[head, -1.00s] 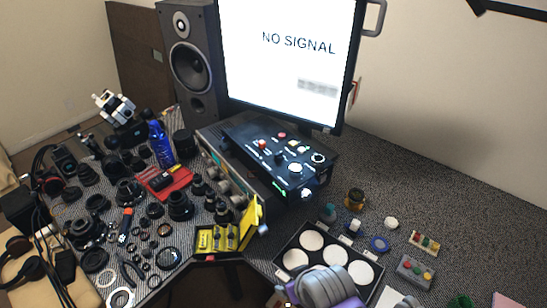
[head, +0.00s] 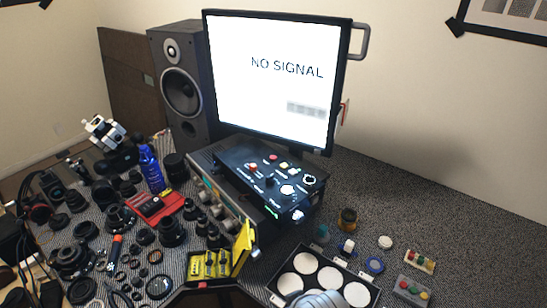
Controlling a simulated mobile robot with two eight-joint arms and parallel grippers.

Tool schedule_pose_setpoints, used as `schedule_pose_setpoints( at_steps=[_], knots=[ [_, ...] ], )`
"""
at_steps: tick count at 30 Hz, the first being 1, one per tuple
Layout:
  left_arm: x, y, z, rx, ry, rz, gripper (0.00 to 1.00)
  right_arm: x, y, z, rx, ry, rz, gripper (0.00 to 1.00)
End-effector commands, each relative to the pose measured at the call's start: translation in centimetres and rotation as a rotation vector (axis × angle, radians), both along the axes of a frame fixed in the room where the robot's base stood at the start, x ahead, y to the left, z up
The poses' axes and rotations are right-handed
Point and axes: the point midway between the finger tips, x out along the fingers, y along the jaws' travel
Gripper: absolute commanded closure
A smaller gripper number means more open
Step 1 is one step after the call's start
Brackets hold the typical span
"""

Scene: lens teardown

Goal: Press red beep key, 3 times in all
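The frame shows several red keys, and the lettering is too small to tell which is the beep key. One red button (head: 273,157) is on the sloped top of the black control panel (head: 228,160), with a red knob (head: 253,168) near it. A small grey key box (head: 411,291) at the lower right has red, green and yellow keys. A cream key box (head: 419,261) behind it also has coloured keys. Neither gripper's fingers show. A grey rounded part, seemingly mine, shows at the bottom edge.
A monitor (head: 275,75) reading NO SIGNAL stands behind the panel, with a speaker (head: 183,90) beside it. Lens parts crowd the left of the desk. A black tray with white round wells (head: 292,253) lies in front. The desk at the right (head: 440,215) is mostly clear.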

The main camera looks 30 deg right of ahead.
Motion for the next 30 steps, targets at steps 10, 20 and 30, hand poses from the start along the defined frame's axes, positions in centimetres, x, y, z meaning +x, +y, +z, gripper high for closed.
schedule_pose_setpoints(
  at_steps=[10, 20, 30],
  knots=[
    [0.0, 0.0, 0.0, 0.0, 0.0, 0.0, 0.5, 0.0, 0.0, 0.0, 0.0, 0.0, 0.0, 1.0],
    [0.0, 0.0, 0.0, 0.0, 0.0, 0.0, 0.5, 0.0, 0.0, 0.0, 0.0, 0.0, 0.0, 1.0],
    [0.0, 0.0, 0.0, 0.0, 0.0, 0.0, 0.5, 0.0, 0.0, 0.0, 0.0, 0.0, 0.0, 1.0]
  ],
)
